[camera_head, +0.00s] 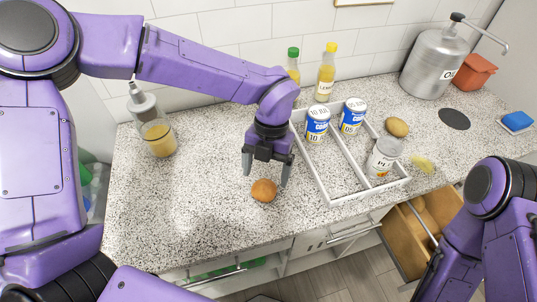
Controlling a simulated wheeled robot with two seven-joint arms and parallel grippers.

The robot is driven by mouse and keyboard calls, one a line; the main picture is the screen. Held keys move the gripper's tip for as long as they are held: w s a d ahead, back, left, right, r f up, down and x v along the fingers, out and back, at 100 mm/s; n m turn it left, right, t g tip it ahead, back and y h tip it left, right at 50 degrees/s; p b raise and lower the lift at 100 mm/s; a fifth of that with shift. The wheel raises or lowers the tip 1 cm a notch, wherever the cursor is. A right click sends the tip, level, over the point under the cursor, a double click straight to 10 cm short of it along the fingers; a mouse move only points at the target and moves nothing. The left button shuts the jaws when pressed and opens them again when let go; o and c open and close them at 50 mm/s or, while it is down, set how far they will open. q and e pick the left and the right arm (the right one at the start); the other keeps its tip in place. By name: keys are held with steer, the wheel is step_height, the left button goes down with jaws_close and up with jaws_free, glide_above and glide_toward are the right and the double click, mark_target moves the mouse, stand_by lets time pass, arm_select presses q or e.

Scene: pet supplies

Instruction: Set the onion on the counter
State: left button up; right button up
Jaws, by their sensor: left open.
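The onion (264,190), round and orange-brown, rests on the speckled counter (180,220), left of a white divided tray. My left gripper (266,174) is open and points down just above and behind the onion. Its two fingers are apart, with nothing seen between them. Whether a finger touches the onion cannot be told. My right arm comes in at the lower right; its gripper is outside the picture.
The white tray (327,185) holds two blue-labelled cans (317,124) and a jar (383,155). A brown potato-like item (397,127) is beside it. An open drawer (405,240) juts out front right. The counter's left front is clear.

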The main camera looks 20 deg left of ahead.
arm_select(q)
steer(key=v, duration=0.8)
steer(key=shift+r+b, duration=0.15)
steer(key=shift+b, duration=0.3)
